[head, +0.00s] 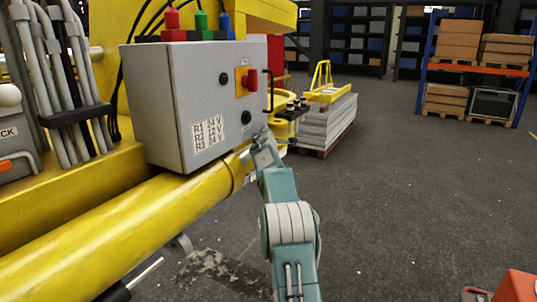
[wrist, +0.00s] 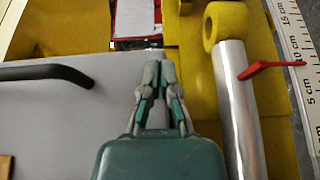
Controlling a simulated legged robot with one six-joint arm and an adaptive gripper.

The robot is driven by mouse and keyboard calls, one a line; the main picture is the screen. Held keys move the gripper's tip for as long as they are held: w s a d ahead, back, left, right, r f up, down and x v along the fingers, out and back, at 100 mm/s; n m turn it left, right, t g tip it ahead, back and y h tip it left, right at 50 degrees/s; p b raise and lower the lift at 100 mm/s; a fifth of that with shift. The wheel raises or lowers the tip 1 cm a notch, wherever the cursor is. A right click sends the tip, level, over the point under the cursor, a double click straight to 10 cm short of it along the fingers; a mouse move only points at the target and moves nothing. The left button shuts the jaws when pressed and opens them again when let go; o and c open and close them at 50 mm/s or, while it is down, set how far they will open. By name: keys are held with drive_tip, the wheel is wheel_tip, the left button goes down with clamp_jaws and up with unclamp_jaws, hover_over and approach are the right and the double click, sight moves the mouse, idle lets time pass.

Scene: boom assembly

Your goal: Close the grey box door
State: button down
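The grey box (head: 152,100) stands on the yellow boom in the head view. Its door (head: 218,105) faces right and carries black knobs, a red switch on a yellow plate and a voltage label. The door looks flush with the box, but I cannot tell whether a small gap remains. The black door handle (head: 269,92) is at the door's right edge and also shows at left in the wrist view (wrist: 48,72). My gripper (head: 262,140) is at the door's lower right edge, below the handle. In the wrist view my gripper (wrist: 158,66) has its fingers together, with nothing visible between them.
A yellow boom tube (head: 130,235) runs below the box. A silver rod (wrist: 237,105) with a yellow end and a red lever (wrist: 270,67) lie right of my gripper. A stack of grey slabs (head: 328,122) stands behind.

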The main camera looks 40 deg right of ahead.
drive_tip(key=v, duration=1.1)
drive_tip(key=shift+s, duration=0.15)
drive_tip(key=s+a+r+m+g, duration=0.2)
drive_tip(key=s+a+r+m, duration=0.15)
drive_tip(key=s+a, duration=0.4)
drive_tip(key=s+a+r+m+g, duration=0.25)
drive_tip(key=s+a+m, duration=0.25)
drive_tip(key=s+a, duration=0.25)
drive_tip(key=s+a+f+g+y, duration=0.1)
drive_tip(key=s+a+f+y, duration=0.3)
drive_tip(key=s+a, duration=0.4)
drive_tip(key=s+a+f+m+g+y, duration=0.1)
drive_tip(key=s+a+f+y, duration=0.2)
drive_tip(key=s+a+f, duration=0.4)
drive_tip(key=s+a+f+g+y, duration=0.1)
drive_tip(key=s+a+f+y, duration=0.3)
drive_tip(key=s+a, duration=0.5)
drive_tip(key=shift+a+f+g+y, duration=0.3)
drive_tip(key=shift+a+f+g, duration=0.05)
drive_tip(key=shift+a+f, duration=0.4)
drive_tip(key=shift+s+r, duration=0.1)
drive_tip(key=shift+s, duration=0.05)
